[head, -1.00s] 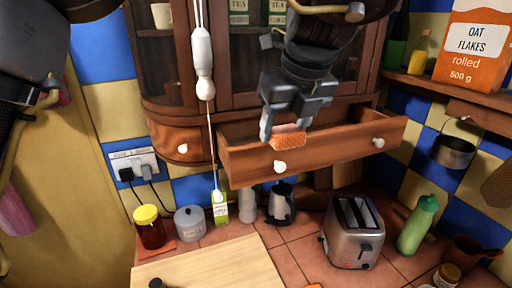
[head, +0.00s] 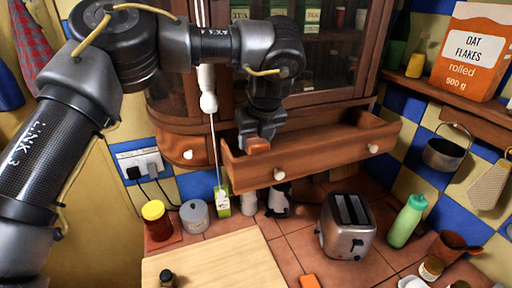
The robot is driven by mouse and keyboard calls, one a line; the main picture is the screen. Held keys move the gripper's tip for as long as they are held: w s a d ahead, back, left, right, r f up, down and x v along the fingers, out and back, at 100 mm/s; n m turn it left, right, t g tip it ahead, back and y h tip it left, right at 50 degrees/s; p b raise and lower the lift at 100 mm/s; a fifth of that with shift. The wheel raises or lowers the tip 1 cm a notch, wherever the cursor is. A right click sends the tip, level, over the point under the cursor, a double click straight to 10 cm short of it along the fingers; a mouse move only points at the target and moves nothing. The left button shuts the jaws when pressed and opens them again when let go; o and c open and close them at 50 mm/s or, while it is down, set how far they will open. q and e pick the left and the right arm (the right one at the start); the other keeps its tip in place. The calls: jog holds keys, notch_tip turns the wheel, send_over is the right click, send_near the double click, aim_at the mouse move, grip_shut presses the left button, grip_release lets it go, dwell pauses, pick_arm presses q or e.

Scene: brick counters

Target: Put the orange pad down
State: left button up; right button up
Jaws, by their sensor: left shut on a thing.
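The orange pad (head: 257,145) is held between the fingers of my left gripper (head: 258,138), which is shut on it. Only a small part of the pad shows; the fingers and hand hide the rest. The gripper points down at the left end of the open wooden drawer (head: 310,160), at about its rim. I cannot tell whether the pad touches the drawer. My right gripper is not in view.
The toaster (head: 347,226), green bottle (head: 405,221), yellow-lidded jar (head: 156,221) and grey canister (head: 194,217) stand on the tiled counter. Another orange item (head: 309,281) lies at the front. The cutting board (head: 218,262) has mostly bare room. A white-handled cord (head: 208,101) hangs beside my gripper.

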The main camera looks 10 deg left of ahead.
aim_at(256, 151)
pick_arm(q)
jog(key=shift+f, duration=0.3)
notch_tip(256, 151, down, 3)
jog(key=shift+s+d+f+p, duration=0.1)
jog(key=shift+p, duration=0.85)
jog(key=shift+f, duration=0.25)
jog(key=shift+f, duration=0.15)
jog(key=o, duration=0.9)
